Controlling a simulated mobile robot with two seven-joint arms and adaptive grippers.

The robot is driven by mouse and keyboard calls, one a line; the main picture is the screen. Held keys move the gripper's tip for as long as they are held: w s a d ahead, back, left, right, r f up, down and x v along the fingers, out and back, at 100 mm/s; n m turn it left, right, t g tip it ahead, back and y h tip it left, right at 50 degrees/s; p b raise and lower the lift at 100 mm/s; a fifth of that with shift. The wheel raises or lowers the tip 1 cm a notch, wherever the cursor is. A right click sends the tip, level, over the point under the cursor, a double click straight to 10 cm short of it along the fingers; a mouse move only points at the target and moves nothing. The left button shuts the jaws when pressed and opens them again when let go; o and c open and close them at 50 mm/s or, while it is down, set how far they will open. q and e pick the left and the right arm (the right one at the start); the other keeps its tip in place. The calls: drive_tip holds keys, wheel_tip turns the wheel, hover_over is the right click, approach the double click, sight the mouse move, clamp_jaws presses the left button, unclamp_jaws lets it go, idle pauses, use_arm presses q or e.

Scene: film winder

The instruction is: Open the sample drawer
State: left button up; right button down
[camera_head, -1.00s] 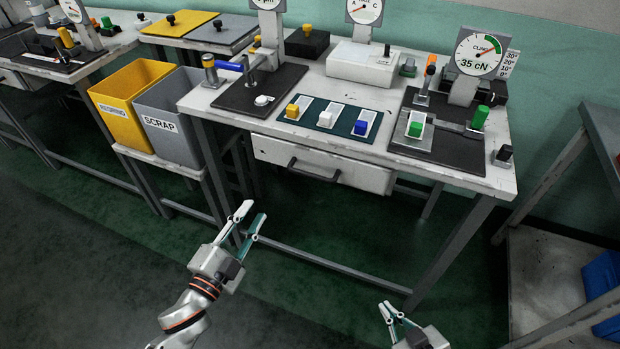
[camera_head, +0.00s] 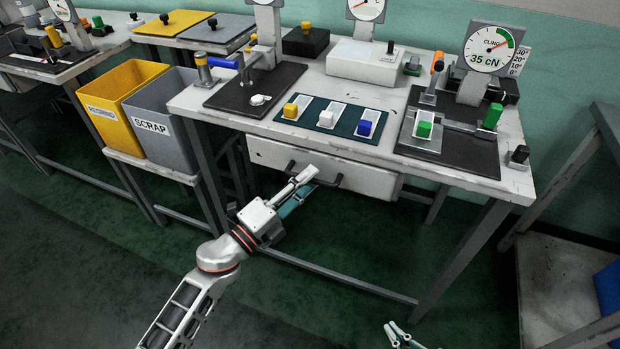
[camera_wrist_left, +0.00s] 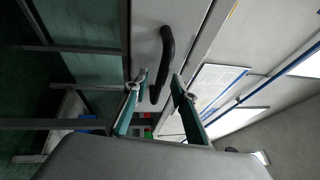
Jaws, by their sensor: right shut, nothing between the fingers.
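The sample drawer (camera_head: 372,182) is a white box front under the middle of the bench, and it looks closed. Its dark bar handle (camera_head: 334,184) is partly hidden by my left gripper (camera_head: 307,181). In the left wrist view, the handle (camera_wrist_left: 166,58) lies ahead of my left gripper (camera_wrist_left: 159,80). The two fingers are apart, one on each side of the handle's near end, with no clear grip on it. My right gripper (camera_head: 393,328) is low at the bottom edge, away from the drawer, shut and empty.
The bench top (camera_head: 285,128) overhangs the drawer. It carries a green mat with yellow, white and blue blocks (camera_head: 365,128), and gauges. Yellow (camera_head: 115,105) and grey (camera_head: 165,128) bins stand left of the bench. The floor in front of the drawer is clear.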

use_arm(q)
drive_tip(key=shift+w+d, duration=0.35)
drive_tip(key=shift+d, duration=0.05)
clamp_jaws()
drive_tip(key=shift+s, duration=0.1)
use_arm(e)
drive_tip(key=shift+d+r, duration=0.1)
drive_tip(key=shift+d, duration=0.05)
use_arm(q)
drive_tip(key=s+a+p, duration=0.1)
drive_tip(key=s+a, duration=0.4)
drive_tip(key=s, duration=0.6)
drive_tip(key=s+a+p, duration=0.1)
drive_tip(key=s+a, duration=0.5)
drive_tip(key=s, duration=0.6)
drive_tip(key=shift+a, duration=0.15)
use_arm(e)
drive_tip(key=shift+s+d, duration=0.3)
